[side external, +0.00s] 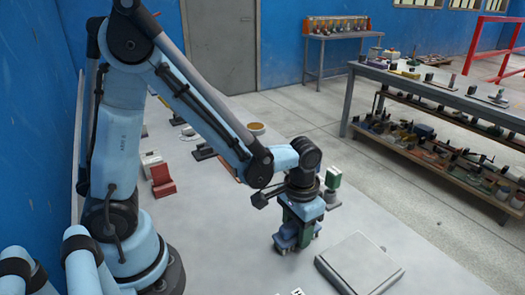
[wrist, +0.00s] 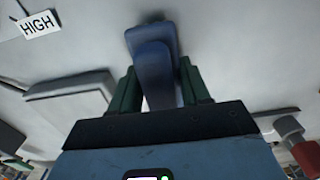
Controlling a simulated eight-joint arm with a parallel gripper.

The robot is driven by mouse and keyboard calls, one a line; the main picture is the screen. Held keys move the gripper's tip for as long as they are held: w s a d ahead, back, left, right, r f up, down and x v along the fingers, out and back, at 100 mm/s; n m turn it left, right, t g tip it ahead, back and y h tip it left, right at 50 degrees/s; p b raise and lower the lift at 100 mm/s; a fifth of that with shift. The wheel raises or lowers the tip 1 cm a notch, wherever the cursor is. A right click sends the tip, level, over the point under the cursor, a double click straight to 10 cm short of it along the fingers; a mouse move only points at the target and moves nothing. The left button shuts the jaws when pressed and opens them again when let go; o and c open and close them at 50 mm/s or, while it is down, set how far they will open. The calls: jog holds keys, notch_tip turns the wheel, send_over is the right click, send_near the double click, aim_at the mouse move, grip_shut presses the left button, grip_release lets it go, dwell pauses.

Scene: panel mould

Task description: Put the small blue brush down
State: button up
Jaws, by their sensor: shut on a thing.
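The small blue brush (wrist: 152,48) is between the two green fingers of my gripper (wrist: 159,75) in the wrist view. My gripper is shut on it, and its blue end sticks out beyond the fingertips. In the side external view my gripper (side external: 297,234) points down, low over the grey table top (side external: 215,240). A blue part of the brush (side external: 283,241) shows at the fingers there. I cannot tell whether the brush touches the table.
Table left of my gripper is clear.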

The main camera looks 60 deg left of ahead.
jog(key=o, duration=0.9)
jog(key=shift+f, duration=0.15)
jog(key=shift+o, duration=0.2)
notch_tip(320, 180, up, 12)
jog(key=shift+r, duration=0.15)
jog(key=shift+s+a+r+t, duration=0.2)
jog(key=shift+s+a+t, duration=0.05)
jog(key=shift+a+t, duration=0.15)
jog(key=shift+s+a+r+t, duration=0.1)
jog(key=shift+s+a+t, duration=0.3)
jog(key=shift+a+t, duration=0.55)
jog(key=shift+s+a+r+t, duration=0.1)
jog(key=shift+s+a+t, duration=0.35)
jog(key=shift+a+t, duration=0.55)
jog(key=shift+s+a+r+t, duration=0.1)
jog(key=shift+s+a+t, duration=0.45)
jog(key=shift+t, duration=0.7)
jog(key=shift+w+a, duration=0.1)
jog(key=shift+w, duration=0.1)
